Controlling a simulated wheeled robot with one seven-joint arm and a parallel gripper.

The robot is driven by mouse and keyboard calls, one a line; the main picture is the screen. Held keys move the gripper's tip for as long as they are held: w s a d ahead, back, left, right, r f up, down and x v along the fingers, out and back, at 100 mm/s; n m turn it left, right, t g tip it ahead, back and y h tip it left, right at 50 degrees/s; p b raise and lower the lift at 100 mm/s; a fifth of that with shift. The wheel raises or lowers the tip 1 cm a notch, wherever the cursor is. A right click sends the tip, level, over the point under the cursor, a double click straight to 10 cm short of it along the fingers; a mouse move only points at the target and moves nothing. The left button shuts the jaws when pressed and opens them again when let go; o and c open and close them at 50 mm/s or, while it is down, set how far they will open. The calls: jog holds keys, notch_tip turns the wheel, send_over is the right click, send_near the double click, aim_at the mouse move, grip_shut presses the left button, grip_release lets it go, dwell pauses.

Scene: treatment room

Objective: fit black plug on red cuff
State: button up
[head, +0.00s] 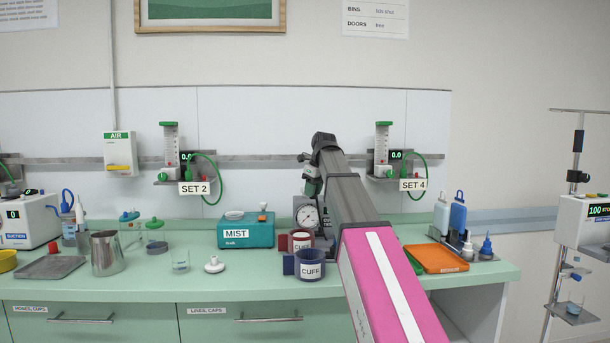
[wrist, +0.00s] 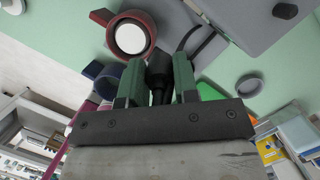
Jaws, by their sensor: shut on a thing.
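The red cuff (head: 300,232) stands on the green counter behind the navy cuff (head: 311,262), which has a "CUFF" label. In the wrist view the red cuff (wrist: 131,37) is a dark red ring with a pale inside and a side tab, just beyond my fingertips. The navy cuff (wrist: 104,76) shows at left there. My gripper (wrist: 158,72) is shut on the black plug (wrist: 158,88), a dark piece between its two green fingers. In the head view my gripper (head: 312,186) is above the gauge, behind the cuffs; the plug cannot be made out there. The plug and red cuff look apart.
A gauge with a round dial (head: 308,217) stands close behind the cuffs. The teal MIST box (head: 246,232) is to their left, a white knob-like piece (head: 214,265) further left. An orange tray (head: 436,259) and bottles (head: 457,216) are right of my arm.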

jog(key=s+f, duration=0.1)
jog(key=s+d+f, duration=0.1)
jog(key=s, duration=0.1)
jog(key=s+d+f, duration=0.1)
jog(key=f, duration=0.1)
jog(key=shift+s+f, duration=0.1)
jog(key=shift+s, duration=0.2)
jog(key=shift+f, duration=0.1)
jog(key=shift+f, duration=0.1)
jog(key=shift+f, duration=1.7)
jog(key=shift+f, duration=1.5)
dwell(0.9)
jog(key=o, duration=1)
jog(key=shift+r, duration=0.1)
jog(key=shift+r, duration=3.45)
